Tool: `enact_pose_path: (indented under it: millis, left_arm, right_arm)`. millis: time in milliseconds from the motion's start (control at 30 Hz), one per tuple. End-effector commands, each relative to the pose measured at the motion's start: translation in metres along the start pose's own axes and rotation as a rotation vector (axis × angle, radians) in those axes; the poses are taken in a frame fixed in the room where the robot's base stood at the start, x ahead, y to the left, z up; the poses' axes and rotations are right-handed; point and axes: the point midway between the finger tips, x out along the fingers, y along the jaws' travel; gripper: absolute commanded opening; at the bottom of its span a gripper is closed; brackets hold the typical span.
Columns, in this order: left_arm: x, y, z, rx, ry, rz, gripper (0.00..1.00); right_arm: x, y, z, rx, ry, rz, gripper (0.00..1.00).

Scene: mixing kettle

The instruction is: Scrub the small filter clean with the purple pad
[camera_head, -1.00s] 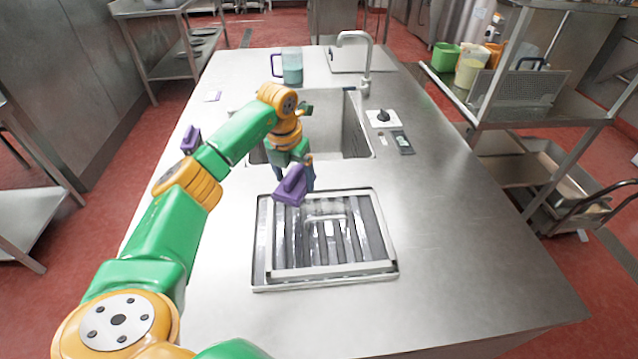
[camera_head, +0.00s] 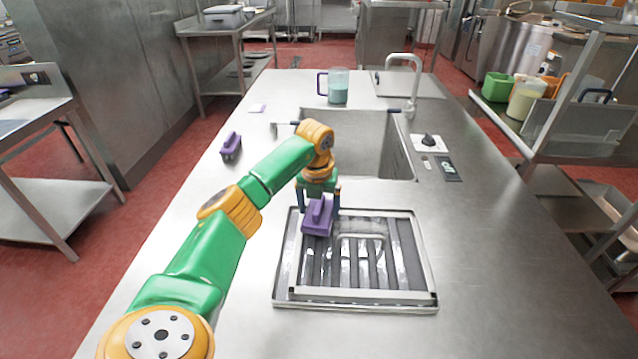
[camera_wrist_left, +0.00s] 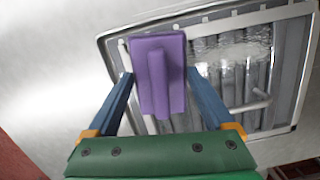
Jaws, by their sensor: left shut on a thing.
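The small filter (camera_head: 427,262) is a square metal frame with dark slats, lying on the steel counter in front of the sink. Pale, foamy-looking residue shows on its slats, also in the left wrist view (camera_wrist_left: 300,95). My left gripper (camera_head: 319,198) is shut on a purple pad (camera_head: 317,217) with a raised ridge. The pad is over the filter's far left corner; whether it touches the slats I cannot tell. In the left wrist view the pad (camera_wrist_left: 160,75) sits between the two blue fingers (camera_wrist_left: 160,85) and hides part of the filter. My right gripper is not in view.
A second purple block (camera_head: 231,146) stands on the counter's left side. A sink (camera_head: 372,150) with a tap (camera_head: 412,85), a jug (camera_head: 338,86) and a black knob (camera_head: 429,140) lie beyond the filter. The counter right of the filter is clear.

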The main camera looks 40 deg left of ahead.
Motion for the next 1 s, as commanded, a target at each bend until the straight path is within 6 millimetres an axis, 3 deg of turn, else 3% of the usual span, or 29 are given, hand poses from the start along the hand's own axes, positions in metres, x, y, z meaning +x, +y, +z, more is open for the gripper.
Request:
enact_pose_path:
  millis: [1000]
  left_arm:
    - [0.012,0.000,-0.002,0.001,0.000,0.000,0.03]
  right_arm:
    - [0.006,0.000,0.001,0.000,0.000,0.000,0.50]
